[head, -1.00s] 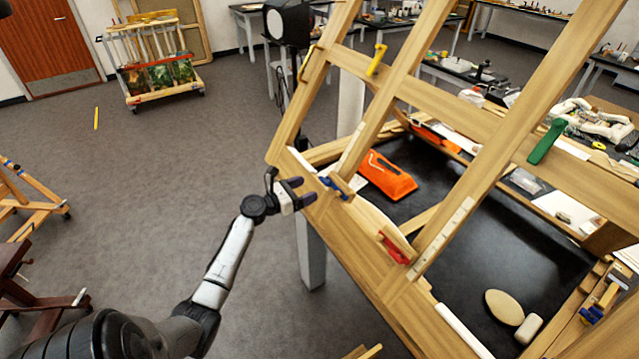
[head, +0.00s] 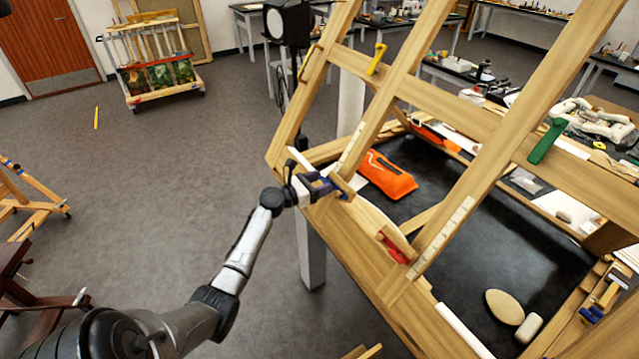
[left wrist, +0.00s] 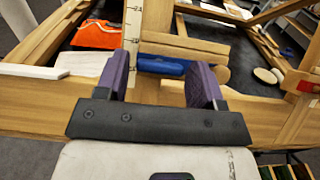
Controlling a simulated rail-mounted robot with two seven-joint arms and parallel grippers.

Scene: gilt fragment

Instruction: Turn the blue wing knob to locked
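The blue wing knob (head: 336,185) sits on the wooden easel frame's lower rail, beside a short wooden block. In the left wrist view the blue knob (left wrist: 160,66) lies lengthwise across the picture, just beyond and between my fingertips. My left gripper (head: 322,184) is at the knob in the head view, partly covering it. In the left wrist view my left gripper (left wrist: 160,76) is open, its two purple fingers apart with nothing clearly gripped. Whether a finger touches the knob cannot be told. My right gripper is not in view.
The slanted wooden easel frame (head: 420,225) fills the right side. It also bears a red knob (head: 396,249), a green handle (head: 546,141) and a yellow handle (head: 377,58). An orange object (head: 388,176) lies on the black surface behind.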

